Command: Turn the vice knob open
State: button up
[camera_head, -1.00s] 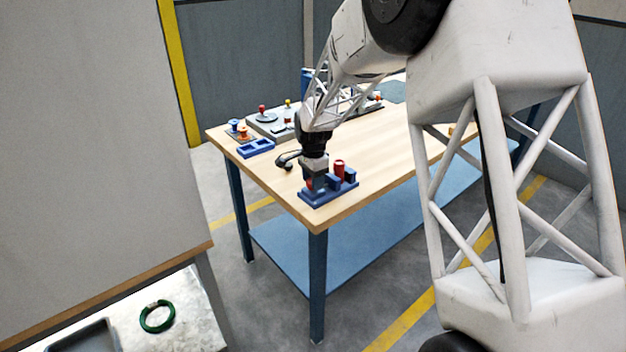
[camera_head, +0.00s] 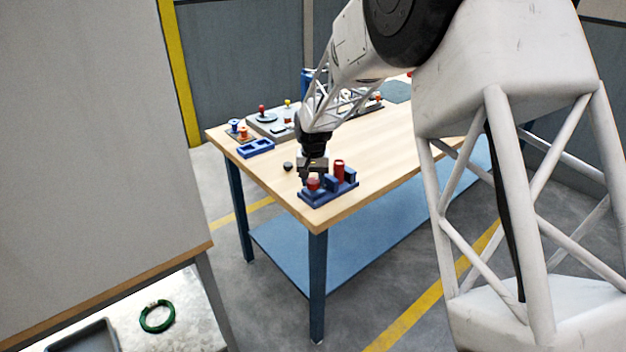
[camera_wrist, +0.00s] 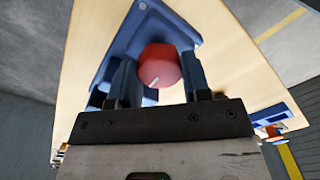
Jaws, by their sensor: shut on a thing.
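The blue vice (camera_head: 318,197) sits near the front corner of the wooden table. Its round red knob (camera_head: 313,184) shows just below my gripper (camera_head: 313,180). In the wrist view the red knob (camera_wrist: 158,62) lies between the two fingers of my gripper (camera_wrist: 157,75), which are shut on it. A short white mark shows on the knob's near edge. The blue vice body (camera_wrist: 130,40) shows behind the knob. A red cylinder (camera_head: 339,167) stands upright at the vice, right of the gripper. Whether the vice jaws touch it cannot be told.
A blue tray (camera_head: 256,149) and a grey fixture (camera_head: 268,127) with coloured pegs lie farther back on the table (camera_head: 385,150). A small dark round thing (camera_head: 288,166) is left of the gripper. A green coil (camera_head: 157,316) lies on another surface at lower left.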

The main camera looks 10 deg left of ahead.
aim_at(313, 181)
jog(key=n, duration=0.4)
jog(key=shift+r+n, duration=0.1)
jog(key=shift+n, duration=0.2)
jog(key=n, duration=0.4)
jog(key=shift+n, duration=0.3)
jog(key=n, duration=0.4)
jog(key=shift+n, duration=2.1)
jog(key=o, duration=0.9)
jog(key=shift+r, duration=3.95)
